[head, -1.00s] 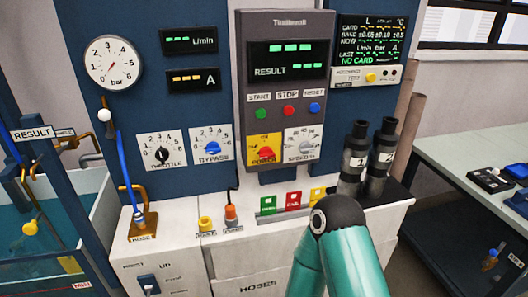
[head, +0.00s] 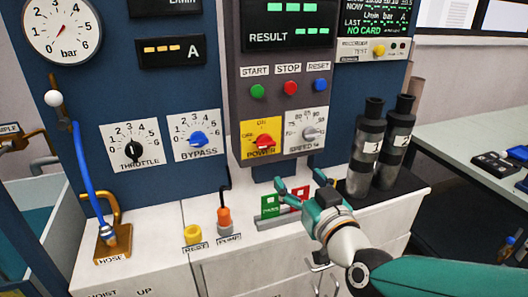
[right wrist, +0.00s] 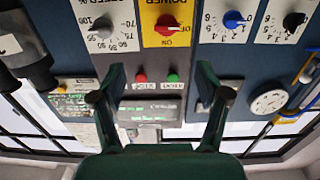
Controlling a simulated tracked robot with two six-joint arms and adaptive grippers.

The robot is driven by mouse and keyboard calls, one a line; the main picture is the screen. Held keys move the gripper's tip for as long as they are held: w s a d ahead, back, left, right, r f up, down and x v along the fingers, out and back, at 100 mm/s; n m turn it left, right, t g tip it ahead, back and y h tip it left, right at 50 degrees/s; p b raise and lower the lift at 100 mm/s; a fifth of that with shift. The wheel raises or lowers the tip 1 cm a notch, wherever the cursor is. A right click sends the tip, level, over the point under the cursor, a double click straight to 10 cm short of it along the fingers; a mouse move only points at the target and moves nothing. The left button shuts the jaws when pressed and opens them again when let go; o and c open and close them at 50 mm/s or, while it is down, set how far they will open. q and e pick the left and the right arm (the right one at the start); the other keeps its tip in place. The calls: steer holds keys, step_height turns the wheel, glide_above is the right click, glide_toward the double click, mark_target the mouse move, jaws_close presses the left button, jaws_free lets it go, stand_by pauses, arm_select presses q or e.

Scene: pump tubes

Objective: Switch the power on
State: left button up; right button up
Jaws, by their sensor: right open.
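The power switch (head: 264,141) is a red knob on a yellow plate marked POWER, low on the grey control panel (head: 236,97). ON is printed above the knob; I cannot clearly tell where the knob points. The knob also shows upside down at the top of the right wrist view (right wrist: 167,25). My right gripper (head: 301,186) is open and empty, below and right of the knob and apart from it. Its two fingers also show in the right wrist view (right wrist: 160,86). My left gripper is not in view.
The speed dial (head: 312,133) sits right beside the power plate. Start (head: 257,91), stop (head: 291,88) and reset (head: 320,85) buttons are above. Two dark cylinders (head: 367,150) stand to the right. Green and red cards (head: 271,205) stand below the panel.

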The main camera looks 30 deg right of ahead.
mark_target(267, 145)
steer(key=p+x, duration=0.1)
steer(key=x, duration=0.4)
steer(key=p+x, duration=0.2)
steer(key=x, duration=0.4)
steer(key=a+p+x, duration=0.1)
steer(key=x, duration=0.4)
steer(key=shift+w+r, duration=0.3)
steer(key=shift+w, duration=0.25)
steer(key=shift+a, duration=0.1)
steer(key=shift+c, duration=0.2)
